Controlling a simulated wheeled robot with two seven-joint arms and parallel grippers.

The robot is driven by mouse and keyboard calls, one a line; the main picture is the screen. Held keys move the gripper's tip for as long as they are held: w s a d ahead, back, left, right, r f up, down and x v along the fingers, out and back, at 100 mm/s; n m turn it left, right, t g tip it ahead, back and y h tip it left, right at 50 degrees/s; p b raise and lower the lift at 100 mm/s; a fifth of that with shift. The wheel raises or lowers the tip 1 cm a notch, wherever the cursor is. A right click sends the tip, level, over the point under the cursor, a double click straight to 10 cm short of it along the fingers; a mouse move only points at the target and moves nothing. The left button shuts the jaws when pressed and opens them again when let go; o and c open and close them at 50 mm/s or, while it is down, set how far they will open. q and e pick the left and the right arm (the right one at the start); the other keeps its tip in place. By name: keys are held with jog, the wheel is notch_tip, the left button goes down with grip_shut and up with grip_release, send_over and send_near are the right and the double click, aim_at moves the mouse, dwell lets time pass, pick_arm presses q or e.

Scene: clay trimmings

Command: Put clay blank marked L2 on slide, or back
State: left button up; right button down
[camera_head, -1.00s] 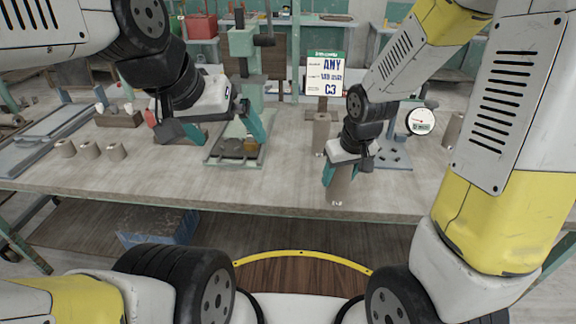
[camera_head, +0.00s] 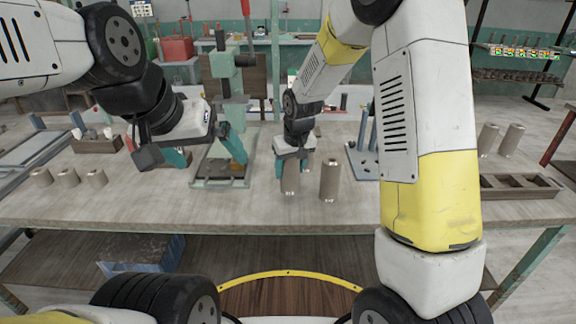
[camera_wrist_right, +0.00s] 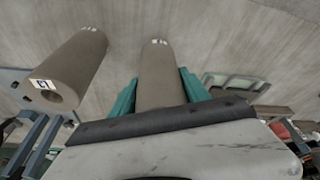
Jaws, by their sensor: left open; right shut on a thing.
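My right gripper (camera_head: 291,163) is shut on a grey-brown clay blank (camera_head: 290,182), which is upright over the table, right of the green press. Whether it touches the table I cannot tell. The wrist view shows this blank (camera_wrist_right: 158,72) between the teal fingers; its small end marking is unreadable. A second blank (camera_head: 329,180) stands just to its right, apart from it. A blank with a white label (camera_wrist_right: 68,68) shows in the wrist view; its label is too blurred to be sure of. My left gripper (camera_head: 205,157) is open and empty by the press. I cannot make out which part is the slide.
The green press (camera_head: 226,100) stands on its base plate at mid table. A pegged stand (camera_head: 360,158), a wooden compartment tray (camera_head: 520,187) and two tall blanks (camera_head: 511,139) are at right. The front table strip is clear.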

aim_at(288, 176)
jog(key=shift+w+a+f, duration=0.1)
jog(key=shift+w+a, duration=0.25)
jog(key=shift+w, duration=0.15)
jog(key=shift+d+f, duration=0.1)
jog(key=shift+f, duration=1.55)
jog(key=shift+f, duration=0.15)
jog(key=c, duration=0.5)
grip_release()
jog(key=shift+s, duration=0.1)
